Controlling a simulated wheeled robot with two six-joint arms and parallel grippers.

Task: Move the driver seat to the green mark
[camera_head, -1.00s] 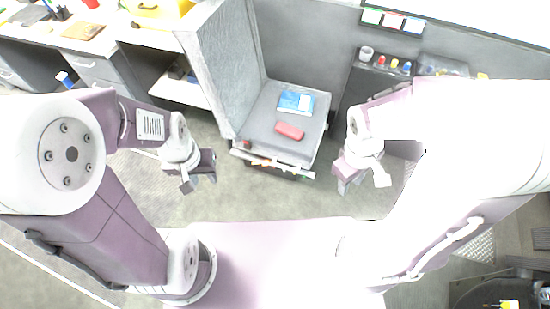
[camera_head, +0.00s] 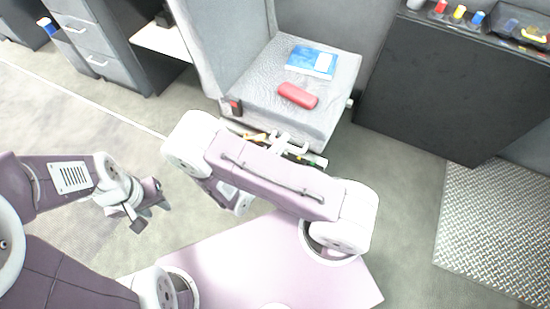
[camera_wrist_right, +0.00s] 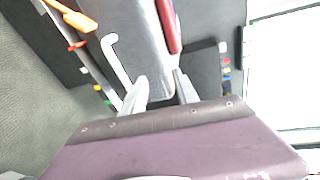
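The driver seat is grey, with its cushion (camera_head: 262,95) at the top middle of the head view and its tall back (camera_head: 215,45) on the left. In the right wrist view the grey cushion (camera_wrist_right: 135,40) is just beyond the fingers. My right gripper (camera_wrist_right: 160,90) has its pale fingers apart with nothing visible between them, close to the seat's front edge; in the head view my arm hides most of it. A white bent bar (camera_wrist_right: 115,60) lies beside the left finger. Small green bits show on the strip below the seat (camera_head: 316,160). My left gripper (camera_head: 150,215) is open and empty above the floor.
A blue booklet (camera_head: 312,61) and a red case (camera_head: 298,95) lie on the cushion. An orange lever (camera_wrist_right: 70,15) is below the seat front. A dark cabinet (camera_head: 430,95) stands right of the seat, drawers (camera_head: 85,40) at left. The floor between is clear.

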